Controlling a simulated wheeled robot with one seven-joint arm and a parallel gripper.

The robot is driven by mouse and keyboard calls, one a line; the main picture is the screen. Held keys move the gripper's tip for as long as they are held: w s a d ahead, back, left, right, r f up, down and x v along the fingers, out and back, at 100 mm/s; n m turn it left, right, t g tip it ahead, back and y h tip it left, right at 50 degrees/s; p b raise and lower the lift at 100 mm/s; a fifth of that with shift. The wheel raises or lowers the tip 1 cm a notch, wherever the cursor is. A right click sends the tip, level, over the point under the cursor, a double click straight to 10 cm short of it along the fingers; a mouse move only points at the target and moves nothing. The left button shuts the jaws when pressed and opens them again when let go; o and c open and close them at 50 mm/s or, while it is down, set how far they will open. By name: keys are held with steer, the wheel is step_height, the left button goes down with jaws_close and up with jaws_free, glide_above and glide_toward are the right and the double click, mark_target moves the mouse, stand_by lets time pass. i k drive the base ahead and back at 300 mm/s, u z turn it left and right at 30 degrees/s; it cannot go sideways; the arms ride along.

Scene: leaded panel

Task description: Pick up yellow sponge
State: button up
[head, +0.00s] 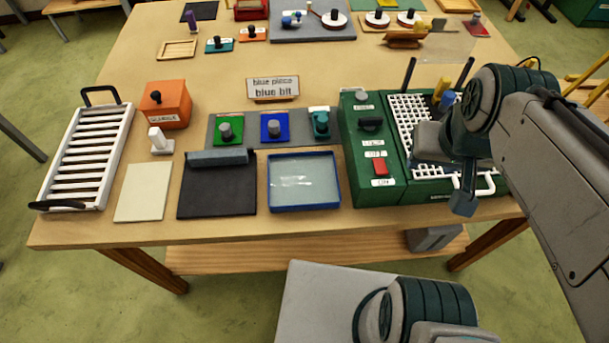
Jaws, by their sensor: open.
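A small yellow block (441,90), which looks like the yellow sponge, shows at the back of the green machine's white grid, beside a blue piece. My arm partly covers that area, and the block's full shape cannot be made out. My gripper (462,198) points down over the front right of the green machine (375,188), nearer the table's front edge than the yellow block and apart from it. The gripper is open, with nothing seen between its fingers.
Two dark upright posts flank the yellow block. Left of the machine are a blue-rimmed water tray (304,208), a black mat (215,203), a cream tile (143,193), an orange box (166,104) and a white rack (62,190). The table's middle (200,70) is mostly clear.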

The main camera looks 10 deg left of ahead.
mark_target(444, 82)
steer(key=u, duration=0.55)
steer(key=k, duration=1.3)
steer(key=z, duration=0.1)
steer(key=i, duration=0.6)
steer(key=z, duration=0.75)
steer(key=i, duration=0.95)
steer(key=u, duration=0.4)
